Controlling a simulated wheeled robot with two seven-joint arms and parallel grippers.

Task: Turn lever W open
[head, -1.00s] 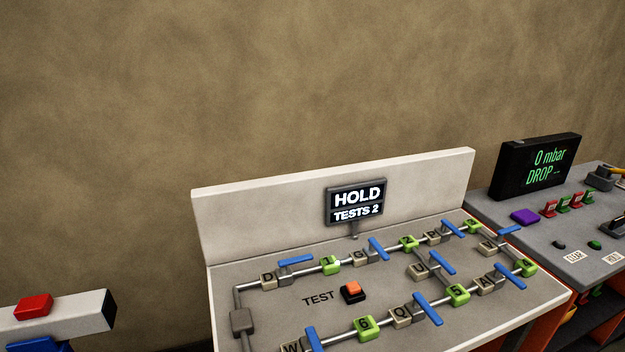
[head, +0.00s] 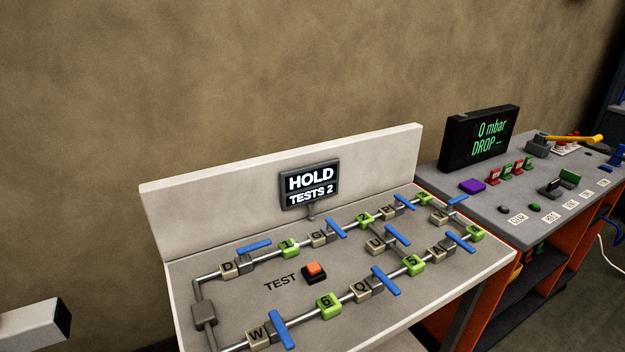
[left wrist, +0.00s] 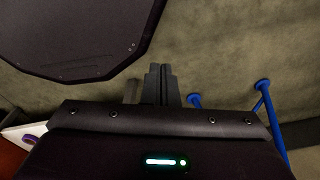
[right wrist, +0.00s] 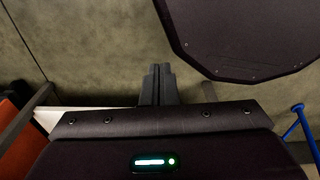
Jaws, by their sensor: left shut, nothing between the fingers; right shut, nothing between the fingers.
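Lever W is a blue bar (head: 281,330) on the block marked W (head: 257,337), at the front left of the sloped pipe panel (head: 240,290) in the head view. The bar lies across the pipe. Neither gripper shows in the head view. My left gripper (left wrist: 160,72) is shut and empty in the left wrist view, above the floor. My right gripper (right wrist: 156,72) is shut and empty in the right wrist view, also over the floor. Neither wrist view shows lever W.
Other blue levers, green blocks and a red TEST button (head: 316,269) crowd the panel. A sign (head: 310,187) reads HOLD, TESTS 2. On the right stands a grey bench (head: 480,206) with a display (head: 480,138) reading 0 mbar. A white beam (head: 30,325) is at lower left.

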